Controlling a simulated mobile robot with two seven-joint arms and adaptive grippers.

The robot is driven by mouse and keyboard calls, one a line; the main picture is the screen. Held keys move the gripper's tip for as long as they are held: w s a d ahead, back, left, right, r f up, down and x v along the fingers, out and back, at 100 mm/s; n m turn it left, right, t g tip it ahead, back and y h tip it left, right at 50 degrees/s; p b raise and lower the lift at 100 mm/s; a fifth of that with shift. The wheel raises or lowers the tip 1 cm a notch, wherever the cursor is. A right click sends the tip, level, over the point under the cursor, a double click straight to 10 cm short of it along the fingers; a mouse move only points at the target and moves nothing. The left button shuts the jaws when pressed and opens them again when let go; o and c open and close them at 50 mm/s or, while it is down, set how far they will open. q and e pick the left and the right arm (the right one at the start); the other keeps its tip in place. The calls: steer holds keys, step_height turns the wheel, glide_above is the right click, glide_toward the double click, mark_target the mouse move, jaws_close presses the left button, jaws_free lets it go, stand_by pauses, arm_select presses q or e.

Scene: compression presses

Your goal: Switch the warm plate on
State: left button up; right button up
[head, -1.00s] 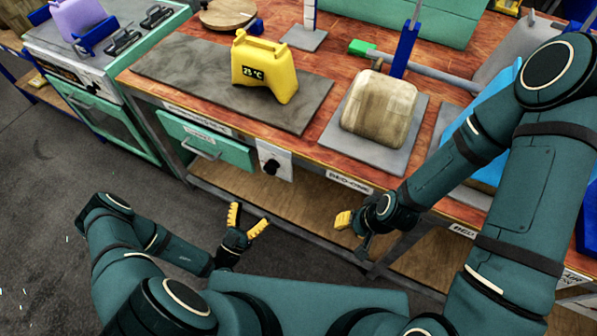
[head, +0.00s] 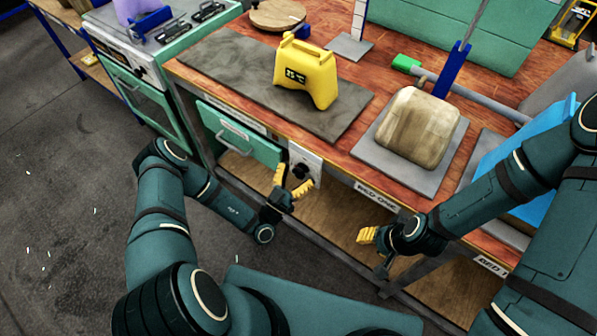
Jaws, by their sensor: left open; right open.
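The warm plate seems to be the dark grey slab (head: 225,78) on the bench, with a yellow jug-like object (head: 306,78) showing a small temperature display on it. A white panel (head: 310,157) with a black round knob (head: 300,171) is on the bench front below the slab. My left gripper (head: 294,180) is open in front of this panel, its yellow fingers spread just below and around the knob in the picture. Whether they touch it I cannot tell. My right gripper (head: 368,236) is open and empty, low in front of the bench.
A green drawer (head: 240,140) with a handle is left of the panel. A wooden-looking block (head: 420,128) sits on a grey plate to the right. A green oven-like unit (head: 140,95) stands at the left. Open floor (head: 60,190) lies at the left.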

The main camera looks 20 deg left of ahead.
arm_select(q)
steer(key=shift+w+d+r, duration=0.1)
steer(key=shift+w, duration=0.2)
steer(key=c, duration=1.2)
